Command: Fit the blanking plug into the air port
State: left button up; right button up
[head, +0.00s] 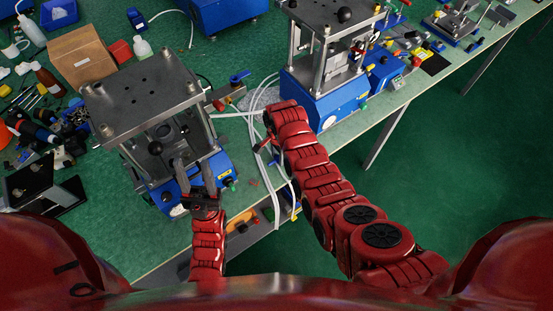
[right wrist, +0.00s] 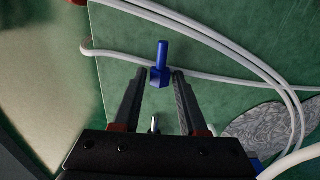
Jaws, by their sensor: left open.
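A blue plug (right wrist: 161,66) with a hex head and a straight stem shows in the right wrist view. Its hex head sits between the fingertips of my right gripper (right wrist: 160,76), with its stem pointing away from the gripper. I cannot tell for sure which fitting is the air port.
White hoses (head: 257,110) loop over the green bench between the presses. A valve with a blue lever (head: 240,76) stands behind them. A second press (head: 325,100) is at the right. Bottles, a cardboard box (head: 82,57) and tools crowd the left. The bench edge runs close to my right arm.

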grip_shut()
jog(key=shift+r, duration=0.15)
